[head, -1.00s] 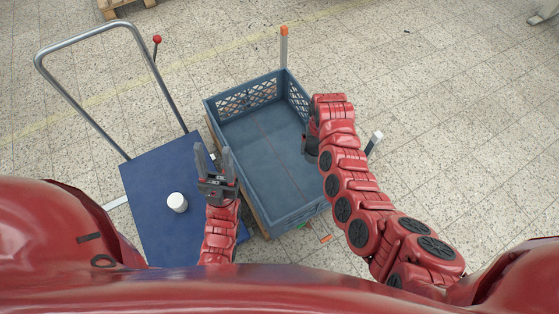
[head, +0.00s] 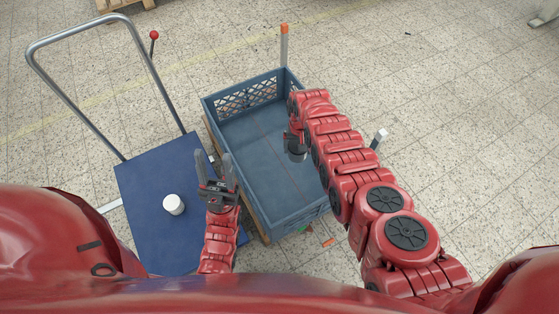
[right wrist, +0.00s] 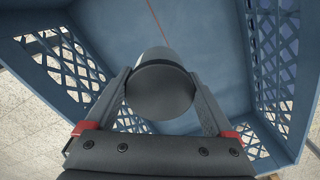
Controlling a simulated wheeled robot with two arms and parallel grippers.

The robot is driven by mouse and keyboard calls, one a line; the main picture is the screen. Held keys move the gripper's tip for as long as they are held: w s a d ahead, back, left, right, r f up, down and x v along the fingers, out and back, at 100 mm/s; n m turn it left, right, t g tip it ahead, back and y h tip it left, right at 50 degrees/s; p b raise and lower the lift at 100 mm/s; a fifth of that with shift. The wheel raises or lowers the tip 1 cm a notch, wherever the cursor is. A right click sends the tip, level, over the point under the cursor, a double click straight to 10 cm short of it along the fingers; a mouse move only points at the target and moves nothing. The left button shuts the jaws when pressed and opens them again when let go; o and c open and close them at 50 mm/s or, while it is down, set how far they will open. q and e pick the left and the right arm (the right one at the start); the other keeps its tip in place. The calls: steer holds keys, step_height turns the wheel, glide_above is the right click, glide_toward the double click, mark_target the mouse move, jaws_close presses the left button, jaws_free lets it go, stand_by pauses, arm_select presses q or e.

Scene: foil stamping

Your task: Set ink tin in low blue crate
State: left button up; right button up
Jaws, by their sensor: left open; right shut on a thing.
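The low blue crate (head: 262,222) stands in the middle of the head view, with latticed walls and an open top. My right gripper (head: 296,146) is over the crate's right part. In the right wrist view, my right gripper (right wrist: 162,95) is shut on a dark grey round tin (right wrist: 160,92), one finger on each side. The tin also shows under the gripper in the head view (head: 297,155). The crate floor (right wrist: 200,40) shows behind it; the gap below the tin is hard to judge. My left gripper (head: 214,156) is open and empty at the crate's left side.
A blue platform cart (head: 150,180) with a grey push handle stands left of the crate, bearing a white cylinder (head: 173,204). The crate's visible floor looks empty.

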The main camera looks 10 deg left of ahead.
steer(key=shift+a+f, duration=0.1)
steer(key=shift+a, duration=0.05)
steer(key=shift+f+b, duration=0.35)
steer(key=shift+b, duration=0.1)
steer(key=shift+s+a+f+m, duration=0.1)
steer(key=shift+a+f+m, duration=0.1)
steer(key=shift+m, duration=0.1)
steer(key=shift+s+a+f, duration=0.1)
steer(key=shift+a+f, duration=0.05)
steer(key=shift+f, duration=0.05)
steer(key=shift+f+b, duration=0.2)
steer(key=shift+b, duration=0.35)
steer(key=shift+a+f+m, duration=0.1)
steer(key=shift+f+m, duration=0.2)
steer(key=shift+s+r+b, duration=0.1)
steer(key=shift+s+b, duration=0.2)
steer(key=shift+w+a+f, duration=0.1)
steer(key=shift+w+f, duration=0.1)
steer(key=shift+w, duration=0.05)
